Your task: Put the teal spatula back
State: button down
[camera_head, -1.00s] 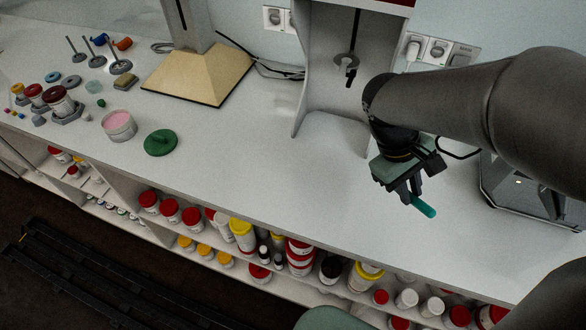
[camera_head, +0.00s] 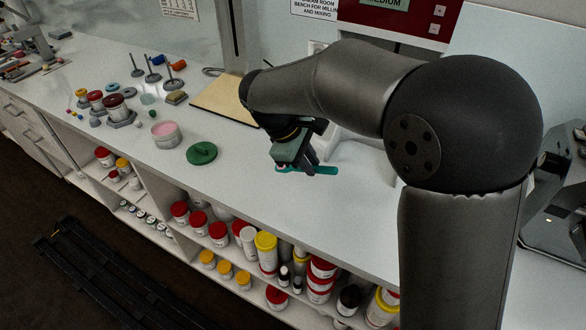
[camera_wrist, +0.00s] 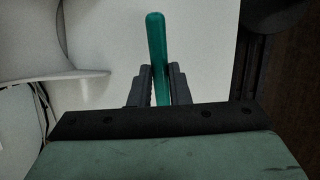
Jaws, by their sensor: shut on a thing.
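The teal spatula (camera_head: 322,170) is in my gripper (camera_head: 308,170), above the white bench near its front half. My gripper is shut on it. In the wrist view the teal spatula (camera_wrist: 157,55) stands upright in the picture between the two dark fingers of my gripper (camera_wrist: 157,85).
Red-lidded jars (camera_head: 113,102), weights on rods (camera_head: 152,70) and a sponge-like block (camera_head: 176,98) stand farther left. Several jars fill the shelf below (camera_head: 265,250). The bench right of the lid is clear.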

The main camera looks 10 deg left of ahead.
jog(key=shift+w+a+f+p, duration=0.45)
jog(key=shift+w+f, duration=0.45)
jog(key=shift+f, duration=0.7)
jog(key=shift+w+a+f+p, duration=0.2)
jog(key=shift+w+a+f, duration=0.55)
jog(key=shift+f, duration=0.8)
jog(key=shift+w+a+f+p, duration=0.35)
jog(key=shift+w+f, duration=0.7)
jog(key=shift+f, duration=0.55)
jog(key=shift+f, duration=0.1)
jog(key=shift+f, duration=0.15)
jog(key=c, duration=1.4)
grip_release()
jog(key=shift+o, duration=0.2)
